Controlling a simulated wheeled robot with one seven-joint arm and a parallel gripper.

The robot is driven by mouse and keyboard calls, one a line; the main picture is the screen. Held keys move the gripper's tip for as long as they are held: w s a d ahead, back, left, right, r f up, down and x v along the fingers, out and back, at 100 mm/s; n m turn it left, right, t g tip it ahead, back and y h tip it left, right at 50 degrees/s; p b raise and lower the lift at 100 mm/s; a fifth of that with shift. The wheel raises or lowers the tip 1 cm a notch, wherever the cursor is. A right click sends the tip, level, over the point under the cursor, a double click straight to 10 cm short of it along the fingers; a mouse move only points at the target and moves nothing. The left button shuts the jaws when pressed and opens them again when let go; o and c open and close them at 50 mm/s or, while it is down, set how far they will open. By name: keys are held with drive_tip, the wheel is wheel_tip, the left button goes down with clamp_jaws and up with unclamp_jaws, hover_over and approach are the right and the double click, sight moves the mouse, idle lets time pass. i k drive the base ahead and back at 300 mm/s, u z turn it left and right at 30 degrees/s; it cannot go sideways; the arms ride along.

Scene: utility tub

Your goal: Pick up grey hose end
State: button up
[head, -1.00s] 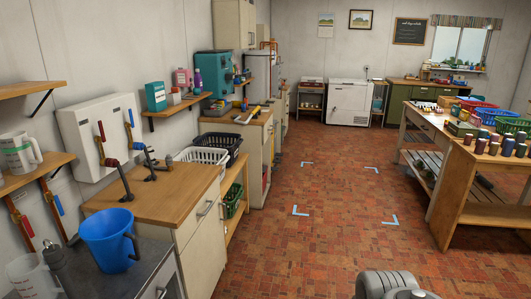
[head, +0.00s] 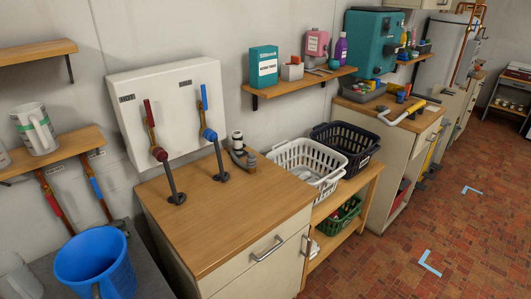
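Two dark grey hose or pipe pieces run from the valves on the white wall panel (head: 165,105) down to the wooden counter top (head: 225,215). One hangs under the red-handled valve (head: 156,150) and ends at a round dark foot (head: 177,198). The other hangs under the blue-handled valve (head: 207,130) and ends at a similar foot (head: 220,176). A small grey and white fitting (head: 240,148) stands at the back of the counter near the wall. I cannot tell which of these is the grey hose end. My gripper is not in view.
A blue bucket (head: 98,265) stands on a dark surface at lower left. White (head: 305,165) and black (head: 350,140) baskets sit right of the counter, a green basket (head: 340,220) lower. Wall shelves jut out. The brick floor (head: 410,215) at right is open.

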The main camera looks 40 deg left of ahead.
sight(251, 165)
drive_tip(key=u, duration=0.35)
drive_tip(key=i, duration=1.05)
drive_tip(key=u, duration=1.7)
drive_tip(key=i, duration=1)
drive_tip(key=u, duration=0.8)
